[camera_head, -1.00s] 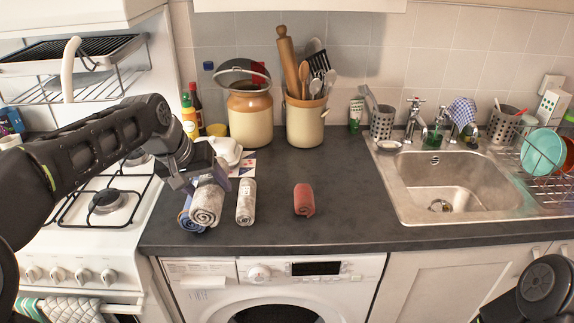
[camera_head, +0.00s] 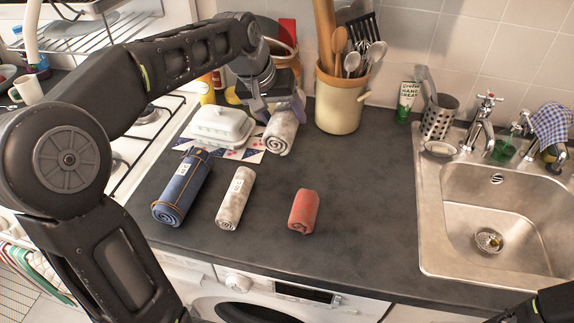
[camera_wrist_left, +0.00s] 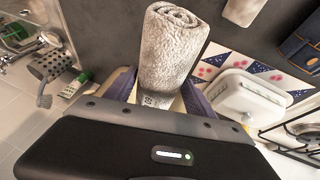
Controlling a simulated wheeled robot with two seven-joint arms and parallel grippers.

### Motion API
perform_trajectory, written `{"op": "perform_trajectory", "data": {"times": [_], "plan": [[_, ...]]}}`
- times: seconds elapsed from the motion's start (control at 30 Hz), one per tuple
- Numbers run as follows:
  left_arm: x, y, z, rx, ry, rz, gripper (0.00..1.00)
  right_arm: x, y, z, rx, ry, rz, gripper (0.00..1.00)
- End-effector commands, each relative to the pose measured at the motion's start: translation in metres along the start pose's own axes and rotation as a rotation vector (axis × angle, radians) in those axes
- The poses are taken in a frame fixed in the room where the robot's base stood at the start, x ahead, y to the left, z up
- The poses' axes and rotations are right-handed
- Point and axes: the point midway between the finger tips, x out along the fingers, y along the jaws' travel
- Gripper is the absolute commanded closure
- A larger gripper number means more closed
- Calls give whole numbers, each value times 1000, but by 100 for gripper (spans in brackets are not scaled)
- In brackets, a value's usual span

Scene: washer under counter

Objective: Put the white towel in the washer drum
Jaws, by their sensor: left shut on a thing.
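My left gripper (camera_head: 272,106) is shut on a rolled white-grey towel (camera_head: 281,133) and holds it at the back of the counter, beside the butter dish. In the left wrist view the towel (camera_wrist_left: 172,50) sticks out from between the fingers, its spiral end facing away from the gripper. I cannot tell whether it touches the counter. The washer (camera_head: 240,286) is under the counter's front edge. Only its upper front and the dark top of its round door (camera_head: 250,312) show; the drum inside is hidden. My right gripper is out of view.
A blue denim roll (camera_head: 181,188), a pale labelled roll (camera_head: 235,198) and a red roll (camera_head: 303,211) lie near the counter front. A white butter dish (camera_head: 221,127), a utensil crock (camera_head: 340,100) and a sink (camera_head: 495,215) stand around. The counter right of the red roll is clear.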

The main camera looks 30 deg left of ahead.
Motion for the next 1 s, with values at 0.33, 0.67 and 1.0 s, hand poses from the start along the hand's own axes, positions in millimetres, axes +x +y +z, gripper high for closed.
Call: {"op": "perform_trajectory", "data": {"times": [0.33, 0.67, 1.0], "plan": [[34, -9, 15, -2, -5, -1, 89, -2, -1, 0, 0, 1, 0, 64], [56, -15, 23, 0, 1, 0, 89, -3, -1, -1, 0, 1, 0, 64], [74, -19, 31, -1, -3, 0, 89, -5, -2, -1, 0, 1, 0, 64]]}}
